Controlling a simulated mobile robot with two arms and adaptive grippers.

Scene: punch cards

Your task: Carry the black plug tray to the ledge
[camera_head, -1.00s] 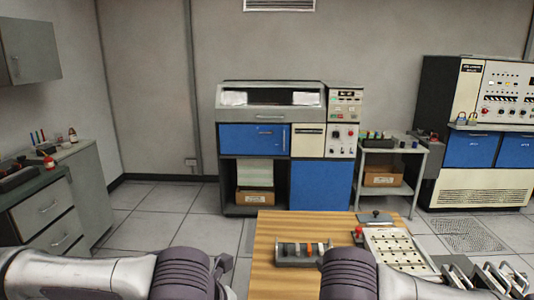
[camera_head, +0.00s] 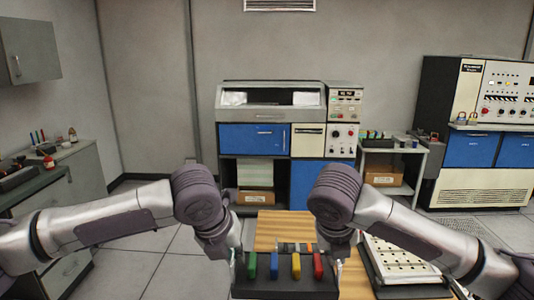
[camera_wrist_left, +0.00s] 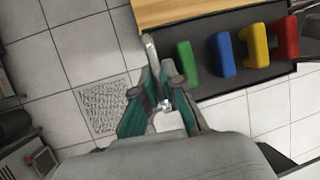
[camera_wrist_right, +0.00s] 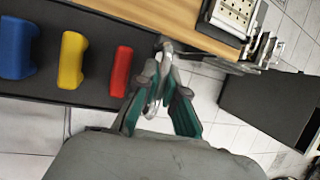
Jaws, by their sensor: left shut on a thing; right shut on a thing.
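The black plug tray (camera_head: 285,287) is at the bottom middle of the head view, in front of the wooden table. It carries a green plug (camera_head: 252,265), a blue plug (camera_head: 274,265), a yellow plug (camera_head: 296,265) and a red plug (camera_head: 318,265). My left gripper (camera_wrist_left: 158,75) is shut on the handle at the tray's green-plug end. My right gripper (camera_wrist_right: 158,75) is shut on the handle at the red-plug end. The tray looks roughly level. I cannot tell which surface is the ledge.
A card machine with blue doors (camera_head: 254,139) stands by the back wall, beside a side table (camera_head: 420,150). A dark-topped counter (camera_head: 50,180) is at left.

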